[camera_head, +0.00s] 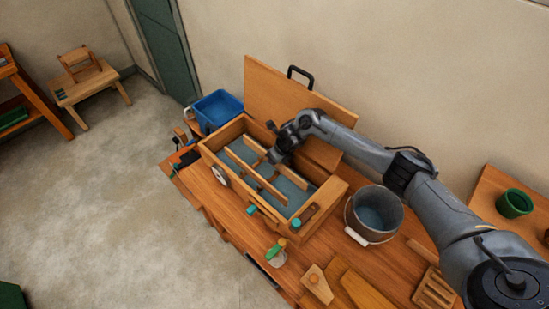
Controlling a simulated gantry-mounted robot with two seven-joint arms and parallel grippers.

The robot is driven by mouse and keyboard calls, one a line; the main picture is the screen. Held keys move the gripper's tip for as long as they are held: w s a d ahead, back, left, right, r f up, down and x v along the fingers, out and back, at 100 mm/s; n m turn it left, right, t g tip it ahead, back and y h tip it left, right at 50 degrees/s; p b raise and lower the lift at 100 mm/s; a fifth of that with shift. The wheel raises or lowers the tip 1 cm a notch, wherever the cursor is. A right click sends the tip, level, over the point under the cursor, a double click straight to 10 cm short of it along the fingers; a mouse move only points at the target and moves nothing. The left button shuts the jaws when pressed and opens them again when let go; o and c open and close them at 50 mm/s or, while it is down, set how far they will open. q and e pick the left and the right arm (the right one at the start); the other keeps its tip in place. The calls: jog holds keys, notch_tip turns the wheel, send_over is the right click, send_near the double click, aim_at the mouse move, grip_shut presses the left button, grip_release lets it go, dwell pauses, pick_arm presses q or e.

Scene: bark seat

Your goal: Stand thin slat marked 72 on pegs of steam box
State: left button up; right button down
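The steam box (206,149) is an open wooden box on the workbench, with its large lid raised behind it. Its inside is blue-grey. A long thin slat (256,179) stands on edge inside, running lengthwise. A second thin slat piece (254,144) shows behind it and runs up to my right gripper. No number 72 can be read, and the pegs are too small to make out. My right gripper (271,159) reaches down into the box from the right. Its fingers are small and dark against the slat, so their grip cannot be told. My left gripper is not in view.
A blue bin (217,109) stands beyond the box's left end. A metal bucket (373,213) stands right of the box, a spray bottle (277,252) in front. Wooden pieces (318,284) and a slatted rack (434,290) lie at the bench front. A green cup (514,203) stands far right.

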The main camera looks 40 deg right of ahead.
jog(key=shift+f+b, duration=0.35)
jog(key=c, duration=1.1)
grip_release()
jog(key=shift+r, duration=0.1)
jog(key=shift+o, duration=0.2)
jog(key=shift+r+p, duration=0.75)
jog(key=shift+r, duration=0.1)
notch_tip(320, 180, up, 8)
jog(key=p, duration=0.6)
jog(key=shift+r, duration=0.65)
